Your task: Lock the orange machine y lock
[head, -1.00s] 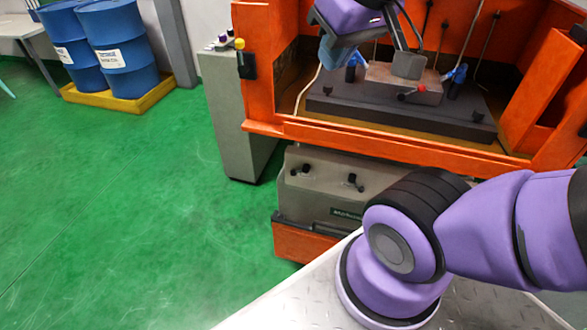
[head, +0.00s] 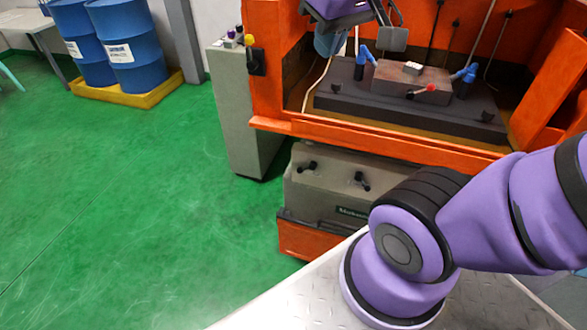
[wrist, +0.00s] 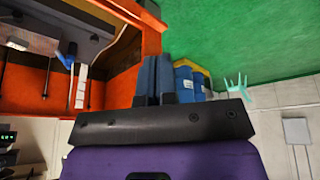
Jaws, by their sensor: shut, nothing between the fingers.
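The orange machine (head: 285,90) stands at the centre and right of the head view. Its grey front panel (head: 330,190) carries two small black levers, a left one (head: 307,166) and a right one (head: 361,180). I cannot read which of them is the y lock. My gripper (head: 328,44) is partly cut off at the top of the head view, above the machine's work area and apart from both levers. In the wrist view its two blue-grey fingers (wrist: 155,78) are together and empty. The levers do not show in the wrist view.
A dark worktable (head: 400,110) with a metal block (head: 405,82) and blue-handled clamps lies inside the machine. A grey cabinet (head: 240,120) with knobs stands at its left. Blue drums (head: 130,50) stand on a yellow pallet (head: 140,95). The green floor at left is clear.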

